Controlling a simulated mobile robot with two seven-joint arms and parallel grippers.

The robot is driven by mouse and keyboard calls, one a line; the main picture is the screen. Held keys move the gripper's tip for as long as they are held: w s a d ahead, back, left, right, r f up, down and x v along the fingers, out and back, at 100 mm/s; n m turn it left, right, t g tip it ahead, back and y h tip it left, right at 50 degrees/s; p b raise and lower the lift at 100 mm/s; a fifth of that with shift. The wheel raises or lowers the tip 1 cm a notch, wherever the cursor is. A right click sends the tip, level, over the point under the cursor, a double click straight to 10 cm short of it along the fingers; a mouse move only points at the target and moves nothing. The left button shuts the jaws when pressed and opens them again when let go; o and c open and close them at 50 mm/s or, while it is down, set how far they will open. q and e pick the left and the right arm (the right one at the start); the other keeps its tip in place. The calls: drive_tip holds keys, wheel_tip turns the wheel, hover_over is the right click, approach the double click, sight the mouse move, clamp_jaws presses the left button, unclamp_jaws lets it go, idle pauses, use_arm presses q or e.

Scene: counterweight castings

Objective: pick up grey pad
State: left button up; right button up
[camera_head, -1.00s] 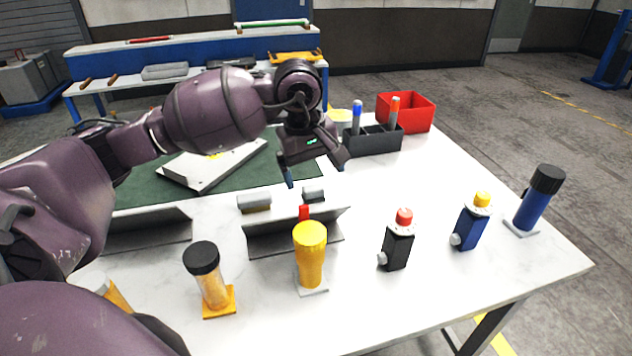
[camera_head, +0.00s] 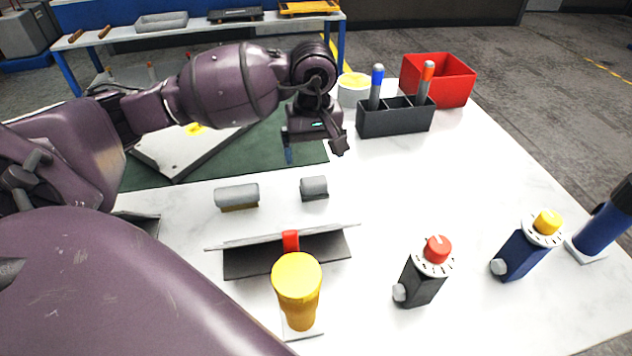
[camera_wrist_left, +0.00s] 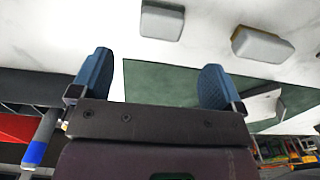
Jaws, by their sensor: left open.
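Two grey pads lie on the white table. The left pad (camera_head: 237,194) has a yellowish underside; the smaller right pad (camera_head: 314,187) has a dark one. My left gripper (camera_head: 314,152) is open and empty, its fingers pointing down, behind and above the right pad. In the left wrist view the open gripper (camera_wrist_left: 154,80) shows two blue fingers with nothing between them. The smaller pad (camera_wrist_left: 162,20) and the yellowish-edged pad (camera_wrist_left: 262,45) lie beyond the fingertips there. My right gripper is not in view.
Black (camera_head: 425,275) and blue (camera_head: 525,250) knobbed devices stand right. A pen organizer (camera_head: 395,118) and red bin (camera_head: 437,80) stand behind.

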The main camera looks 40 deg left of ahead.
sight(314, 179)
use_arm(q)
wheel_tip(314, 179, down, 4)
drive_tip(key=shift+r, duration=0.25)
drive_tip(key=shift+f, duration=0.4)
drive_tip(key=shift+s+d+f+b, duration=0.1)
drive_tip(key=shift+f+b, duration=0.1)
drive_tip(key=shift+f, duration=1)
drive_tip(key=shift+s+f+b, duration=0.1)
drive_tip(key=shift+f+b, duration=0.05)
drive_tip(key=shift+f, duration=1.05)
drive_tip(key=c, duration=1)
drive_tip(key=shift+w+r, duration=0.1)
drive_tip(key=shift+r, duration=0.45)
drive_tip(key=shift+r+p, duration=0.95)
drive_tip(key=shift+r, duration=8.55)
